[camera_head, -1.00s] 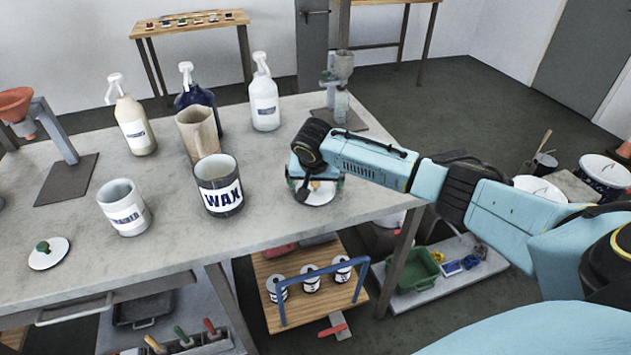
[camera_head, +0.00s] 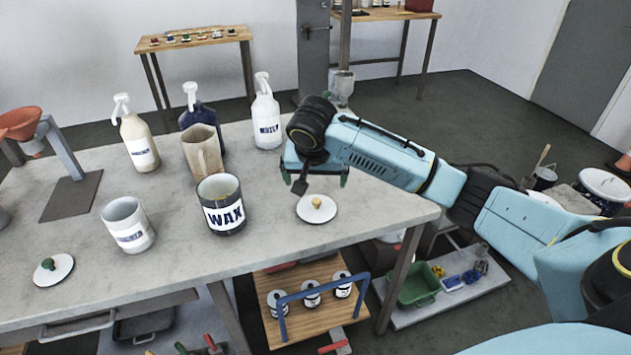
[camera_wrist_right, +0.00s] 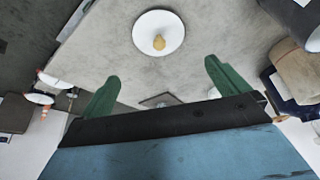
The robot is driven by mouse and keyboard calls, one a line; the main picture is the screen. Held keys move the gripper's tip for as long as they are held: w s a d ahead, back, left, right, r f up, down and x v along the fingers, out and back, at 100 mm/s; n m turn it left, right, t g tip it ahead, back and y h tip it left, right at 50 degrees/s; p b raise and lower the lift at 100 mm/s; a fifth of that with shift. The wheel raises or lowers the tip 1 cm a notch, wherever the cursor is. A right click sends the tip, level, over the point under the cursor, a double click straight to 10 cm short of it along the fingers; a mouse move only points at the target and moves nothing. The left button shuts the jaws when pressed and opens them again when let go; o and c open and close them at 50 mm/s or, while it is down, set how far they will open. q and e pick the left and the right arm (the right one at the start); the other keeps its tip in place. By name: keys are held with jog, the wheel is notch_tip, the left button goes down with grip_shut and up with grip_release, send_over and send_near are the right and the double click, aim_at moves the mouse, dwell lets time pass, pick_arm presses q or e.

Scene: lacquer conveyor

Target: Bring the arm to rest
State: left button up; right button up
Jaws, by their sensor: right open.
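My right gripper (camera_head: 314,178) is open and empty above the worktable (camera_head: 275,225), its green fingers apart. A white round lid with a yellow knob (camera_head: 317,208) lies flat on the table just below and in front of it, apart from the fingers. The right wrist view shows the same lid (camera_wrist_right: 158,33) beyond the two spread fingertips (camera_wrist_right: 165,75). My light-blue right arm comes in from the right. My left gripper is not in view.
A WAX can (camera_head: 222,205) and a smaller open pot (camera_head: 128,225) stand left of the lid. A lid with a green knob (camera_head: 53,269) lies at left. The table's front right is clear.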

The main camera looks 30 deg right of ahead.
dwell(0.4)
jog(key=s+a+f+n+y, duration=0.3)
jog(key=s+a+f+n, duration=0.4)
jog(key=s+a+f, duration=0.55)
jog(key=s+d+n, duration=0.2)
jog(key=s+d, duration=0.1)
jog(key=s, duration=1.5)
notch_tip(320, 180, down, 25)
jog(key=s+g, duration=0.1)
jog(key=s, duration=0.1)
jog(key=s+d+f+g, duration=0.1)
jog(key=s+d+f, duration=0.1)
jog(key=s+f, duration=1.2)
jog(key=shift+s+d+f+n+g, duration=0.3)
jog(key=shift+s+d+f, duration=0.1)
jog(key=shift+s, duration=0.85)
